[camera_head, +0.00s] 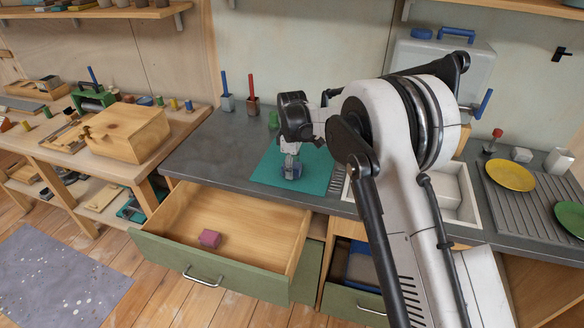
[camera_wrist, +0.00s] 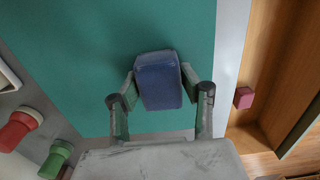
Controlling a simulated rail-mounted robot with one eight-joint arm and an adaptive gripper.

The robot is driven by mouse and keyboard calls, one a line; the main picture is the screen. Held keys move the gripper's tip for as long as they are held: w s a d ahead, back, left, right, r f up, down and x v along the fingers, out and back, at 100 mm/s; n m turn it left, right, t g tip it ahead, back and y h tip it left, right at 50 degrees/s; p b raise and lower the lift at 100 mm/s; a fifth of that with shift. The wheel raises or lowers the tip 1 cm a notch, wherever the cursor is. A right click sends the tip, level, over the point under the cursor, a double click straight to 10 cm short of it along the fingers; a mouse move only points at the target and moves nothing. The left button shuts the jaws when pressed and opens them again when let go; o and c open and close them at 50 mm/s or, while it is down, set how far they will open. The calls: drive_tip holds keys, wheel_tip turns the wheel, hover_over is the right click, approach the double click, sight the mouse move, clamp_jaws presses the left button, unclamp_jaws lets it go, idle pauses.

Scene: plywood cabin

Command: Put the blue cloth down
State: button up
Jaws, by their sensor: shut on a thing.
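The blue cloth (camera_wrist: 158,82) looks like a soft-edged blue block in the wrist view. My gripper (camera_head: 291,168) is shut on it, with one finger on each side. The cloth is over the teal mat (camera_head: 262,168) on the grey worktop, near the mat's front edge. I cannot tell whether its underside touches the mat. In the head view the fingers largely hide the cloth. The mat fills much of the wrist view (camera_wrist: 60,50).
An open drawer (camera_head: 172,215) below the worktop holds a pink block (camera_head: 209,238). A white sink (camera_head: 456,190) is right of the mat. The worktop left of the mat is clear.

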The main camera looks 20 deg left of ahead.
drive_tip(key=shift+f, duration=0.2)
drive_tip(key=o, duration=1.2)
drive_tip(key=shift+r, duration=0.1)
wheel_tip(320, 180, up, 12)
drive_tip(key=shift+r, duration=0.15)
